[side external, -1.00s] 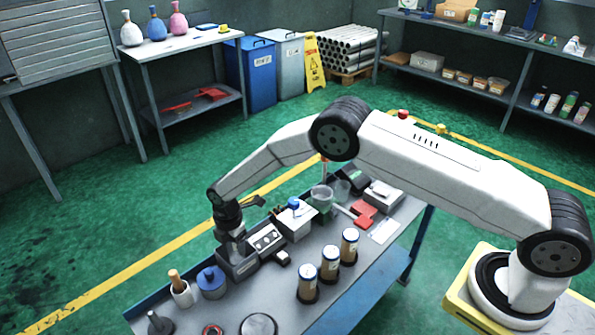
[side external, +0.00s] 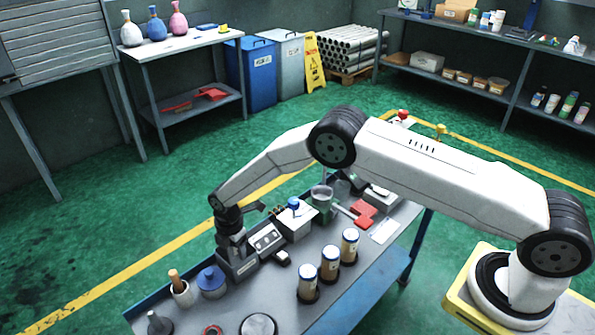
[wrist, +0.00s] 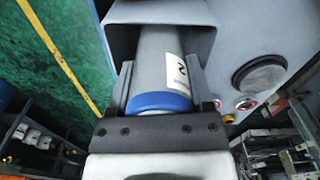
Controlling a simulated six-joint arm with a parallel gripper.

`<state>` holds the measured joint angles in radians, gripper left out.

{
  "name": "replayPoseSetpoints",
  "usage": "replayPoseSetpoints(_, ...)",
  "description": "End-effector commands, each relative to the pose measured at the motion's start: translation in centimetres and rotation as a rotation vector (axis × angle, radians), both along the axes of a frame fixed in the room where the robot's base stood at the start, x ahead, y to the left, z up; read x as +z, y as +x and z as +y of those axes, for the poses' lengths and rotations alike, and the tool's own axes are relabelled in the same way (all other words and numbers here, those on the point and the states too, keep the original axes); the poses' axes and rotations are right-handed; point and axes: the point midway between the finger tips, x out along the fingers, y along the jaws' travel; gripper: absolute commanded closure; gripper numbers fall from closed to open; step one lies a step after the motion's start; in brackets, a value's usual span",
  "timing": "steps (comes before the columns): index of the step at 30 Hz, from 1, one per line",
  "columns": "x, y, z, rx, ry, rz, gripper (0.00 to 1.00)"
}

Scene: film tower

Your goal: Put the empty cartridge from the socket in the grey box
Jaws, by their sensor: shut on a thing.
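My gripper (wrist: 161,85) is shut on a cartridge (wrist: 160,62), a grey cylinder with a blue band and a white label. In the wrist view the cartridge's far part lies within a square grey housing (wrist: 113,28). In the side view my gripper (side external: 236,246) is down at an open-topped dark grey housing (side external: 243,266), beside a panel with round dials (side external: 266,241). I cannot tell for sure whether this housing is the socket or the grey box. The cartridge's lower end is hidden.
Several brown cartridges with white labels (side external: 330,262) stand right of the housing. A pale box with a blue knob (side external: 295,222) is behind the panel. Bare tabletop (side external: 270,295) lies in front.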

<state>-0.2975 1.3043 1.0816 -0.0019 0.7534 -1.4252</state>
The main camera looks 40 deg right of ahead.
Motion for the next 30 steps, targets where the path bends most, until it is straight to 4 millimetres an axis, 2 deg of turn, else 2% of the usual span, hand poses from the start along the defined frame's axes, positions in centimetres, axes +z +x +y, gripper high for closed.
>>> replayPoseSetpoints(29, -1.7, 0.0, 0.0, 0.000, 0.000, 0.000, 0.99)
replayPoseSetpoints(30, -1.7, 0.0, 0.0, 0.000, 0.000, 0.000, 0.24)
